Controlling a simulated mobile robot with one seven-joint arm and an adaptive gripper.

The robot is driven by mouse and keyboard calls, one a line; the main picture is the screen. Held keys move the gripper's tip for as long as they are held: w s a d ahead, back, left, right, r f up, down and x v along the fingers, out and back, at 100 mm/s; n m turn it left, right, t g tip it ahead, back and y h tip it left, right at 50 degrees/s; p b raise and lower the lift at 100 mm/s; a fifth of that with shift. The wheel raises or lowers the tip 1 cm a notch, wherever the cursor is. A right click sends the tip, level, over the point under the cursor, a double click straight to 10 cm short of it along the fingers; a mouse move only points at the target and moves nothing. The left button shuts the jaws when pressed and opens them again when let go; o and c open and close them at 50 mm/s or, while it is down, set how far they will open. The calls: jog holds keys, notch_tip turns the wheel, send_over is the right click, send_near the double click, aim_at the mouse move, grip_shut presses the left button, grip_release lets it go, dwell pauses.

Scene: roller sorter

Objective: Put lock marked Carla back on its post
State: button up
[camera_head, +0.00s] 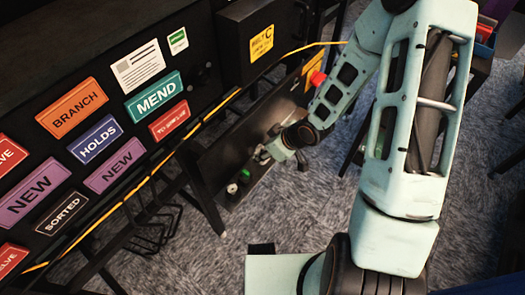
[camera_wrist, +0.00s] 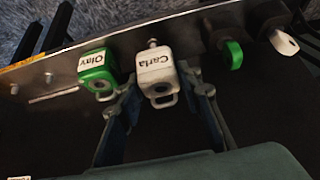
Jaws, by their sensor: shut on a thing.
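The white lock marked Carla (camera_wrist: 154,72) sits between the two fingers of my gripper (camera_wrist: 158,84) in the wrist view, its label facing the camera upside down. My gripper is shut on it. A small metal post end (camera_wrist: 152,43) shows just behind the lock; I cannot tell whether the lock is seated on it. In the head view my gripper (camera_head: 277,150) is at the dark panel, and the Carla lock cannot be made out clearly.
A green piece (camera_wrist: 232,53) and a white piece (camera_wrist: 283,42) are on the dark panel (camera_wrist: 40,120) to the right in the wrist view. In the head view, a yellow cable (camera_head: 190,115) runs along the black sorter with coloured labels. Carpet floor lies right of the panel.

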jog(key=shift+f+b, duration=0.85)
jog(key=shift+f, duration=0.2)
jog(key=shift+f, duration=0.3)
dwell(0.4)
jog(key=o, duration=1.3)
jog(key=shift+r, duration=0.1)
jog(key=shift+v, duration=5.95)
